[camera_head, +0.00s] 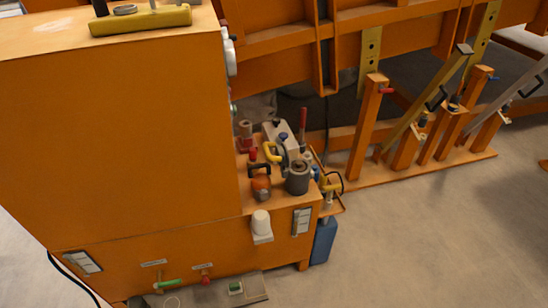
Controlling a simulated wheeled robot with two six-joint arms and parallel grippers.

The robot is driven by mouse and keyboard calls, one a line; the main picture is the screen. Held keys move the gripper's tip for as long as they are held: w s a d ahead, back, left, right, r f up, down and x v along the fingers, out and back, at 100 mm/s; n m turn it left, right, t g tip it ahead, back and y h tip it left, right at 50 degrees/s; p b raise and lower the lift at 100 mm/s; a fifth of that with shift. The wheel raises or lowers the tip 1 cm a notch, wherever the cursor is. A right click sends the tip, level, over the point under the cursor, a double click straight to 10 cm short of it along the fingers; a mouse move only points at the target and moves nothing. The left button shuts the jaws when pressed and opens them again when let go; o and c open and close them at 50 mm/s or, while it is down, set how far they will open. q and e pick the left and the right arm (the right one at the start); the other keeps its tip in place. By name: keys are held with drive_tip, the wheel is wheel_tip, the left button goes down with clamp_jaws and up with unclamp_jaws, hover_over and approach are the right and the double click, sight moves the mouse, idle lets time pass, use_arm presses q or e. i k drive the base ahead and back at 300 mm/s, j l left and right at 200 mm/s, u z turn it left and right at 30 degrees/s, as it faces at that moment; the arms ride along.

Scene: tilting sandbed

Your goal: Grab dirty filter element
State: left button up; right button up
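No part clearly reads as a dirty filter element, and I cannot tell which one it is. A white cylindrical part (261,222) sits at a small pale bracket (263,238) on the front of the low orange cabinet (185,247). A dark grey cylinder (297,178) stands upright on the cabinet's top among the hydraulic parts. An orange-red rounded part (261,184) is just left of it. Neither of my grippers is in view.
A tall orange box (120,135) fills the left side. Red-handled (303,118) and yellow-handled (272,152) parts crowd the cabinet top. A blue container (324,240) stands at its right. Orange posts (367,125) and frame stand behind. The floor (430,240) at right is clear.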

sight(299, 166)
drive_tip(key=i+l+u, duration=0.1)
drive_tip(key=l+u, duration=0.2)
drive_tip(key=i+l+u, duration=0.1)
drive_tip(key=l+u, duration=0.2)
drive_tip(key=i+l+u, duration=0.1)
drive_tip(key=l+u, duration=0.2)
